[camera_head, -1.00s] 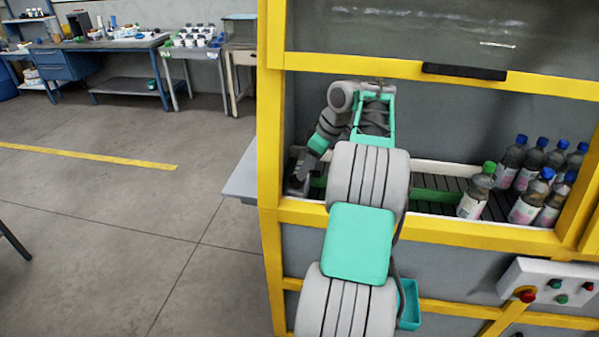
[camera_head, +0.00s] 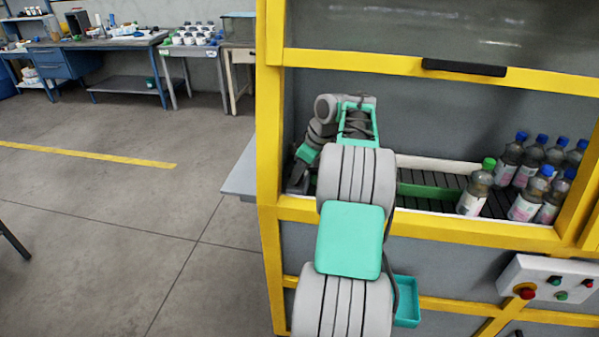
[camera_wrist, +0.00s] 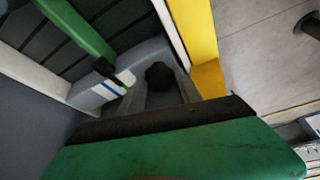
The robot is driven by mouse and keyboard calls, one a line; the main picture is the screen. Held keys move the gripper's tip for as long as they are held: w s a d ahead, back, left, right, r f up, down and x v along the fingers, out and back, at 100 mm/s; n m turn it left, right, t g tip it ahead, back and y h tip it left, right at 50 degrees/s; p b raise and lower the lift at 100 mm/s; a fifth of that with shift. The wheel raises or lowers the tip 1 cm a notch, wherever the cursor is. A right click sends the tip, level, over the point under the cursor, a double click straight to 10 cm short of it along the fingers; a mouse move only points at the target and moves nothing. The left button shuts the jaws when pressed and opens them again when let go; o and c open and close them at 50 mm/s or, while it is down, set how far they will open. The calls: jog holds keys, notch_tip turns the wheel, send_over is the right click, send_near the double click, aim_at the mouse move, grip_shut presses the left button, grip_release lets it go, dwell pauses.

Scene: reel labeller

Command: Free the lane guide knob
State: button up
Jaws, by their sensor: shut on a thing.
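The dark round lane guide knob (camera_wrist: 160,75) sits on a grey block (camera_wrist: 150,58) with white and blue stripes. In the wrist view it lies at the end of my gripper (camera_wrist: 163,85), which is shut on it. The green lane guide (camera_wrist: 82,28) runs up to the block and ends in a black pointer. In the head view my gripper (camera_head: 299,181) points down at the left end of the conveyor, inside the yellow frame. The knob is hidden there. The green guide (camera_head: 430,191) shows along the conveyor to the right of my arm.
Several bottles with blue caps (camera_head: 541,137) and one with a green cap (camera_head: 480,190) stand at the conveyor's right end. The yellow frame (camera_head: 270,150) is close left of my gripper. A raised guard (camera_head: 420,35) hangs above. A button box (camera_head: 550,280) is at lower right.

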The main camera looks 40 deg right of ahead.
grip_shut()
jog(key=shift+d+r+n+p, duration=0.1)
jog(key=shift+r+n+p, duration=0.25)
jog(key=shift+p, duration=0.55)
jog(key=shift+f+n+y+p, duration=0.1)
jog(key=shift+n+y+p, duration=0.2)
jog(key=shift+n+p, duration=0.1)
jog(key=shift+f, duration=0.2)
jog(key=o, duration=0.7)
grip_release()
jog(key=p+v, duration=0.1)
jog(key=v, duration=0.4)
jog(key=s+d, duration=0.2)
jog(key=s, duration=0.1)
jog(key=s+d, duration=0.2)
jog(key=s, duration=0.2)
jog(key=s+d+b, duration=0.1)
jog(key=s+d, duration=0.1)
jog(key=s, duration=0.1)
jog(key=shift+s, duration=0.2)
